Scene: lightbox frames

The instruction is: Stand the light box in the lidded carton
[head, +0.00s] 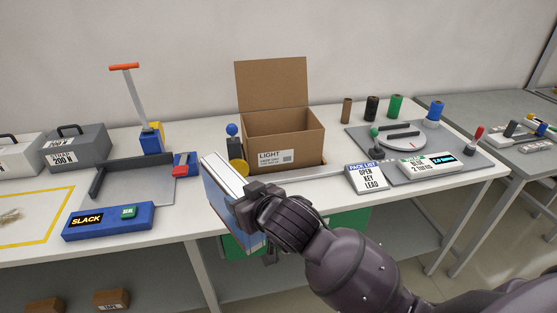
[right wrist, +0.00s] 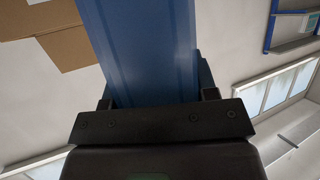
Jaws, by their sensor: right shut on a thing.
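The light box (head: 219,203) is a tall blue box with a white side. It is tilted in front of the table's front edge, in my right gripper (head: 247,206). In the right wrist view its blue face (right wrist: 145,45) rises between the fingers of the shut gripper (right wrist: 157,95). The lidded carton (head: 295,136) is brown, labelled LIGHT, and stands on the table with its lid (head: 271,85) raised at the back. The light box is apart from it, to its front left. Little of the carton's inside shows. My left gripper is out of view.
A blue-knobbed post (head: 233,148) and a yellow disc (head: 239,166) stand close to the carton's left side. A SLACK panel (head: 108,221) lies left. A green bin is below the table.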

